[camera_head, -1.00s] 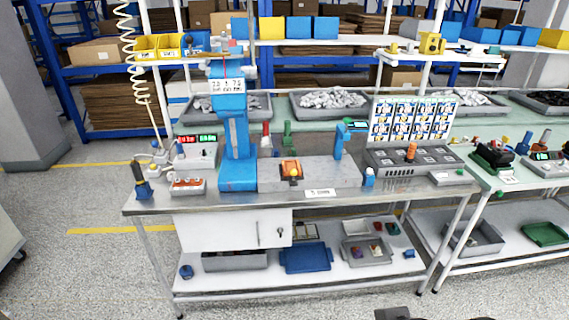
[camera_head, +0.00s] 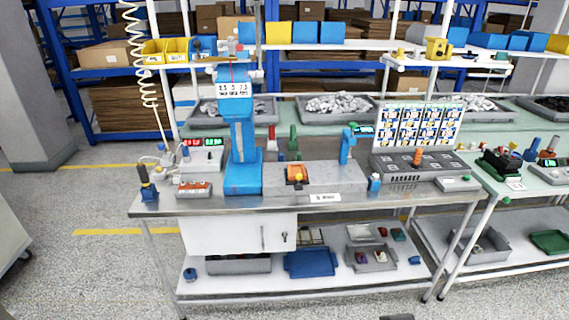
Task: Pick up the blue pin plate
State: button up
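A flat blue tray-like piece (camera_head: 310,263) lies on the lower shelf of the workbench, left of the middle. It is the most plate-like blue thing in view, but pins on it are too small to make out. I cannot tell for certain that it is the blue pin plate. A tall blue press stand (camera_head: 242,178) stands on the bench top, beside a grey fixture block (camera_head: 333,178) holding an orange piece (camera_head: 296,174).
The steel bench top (camera_head: 330,205) carries a black-knobbed blue tool (camera_head: 146,184) at left and a grey console (camera_head: 416,165) at right. Grey bins (camera_head: 372,259) share the lower shelf. A green-topped bench adjoins at right. The floor in front is clear.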

aim_at(280, 158)
jog(key=i+j+u, duration=0.25)
jog(key=i+u, duration=0.25)
jog(key=i, duration=0.45)
jog(key=i+l+u, duration=0.15)
jog(key=i+u, duration=0.3)
jog(key=i, duration=0.5)
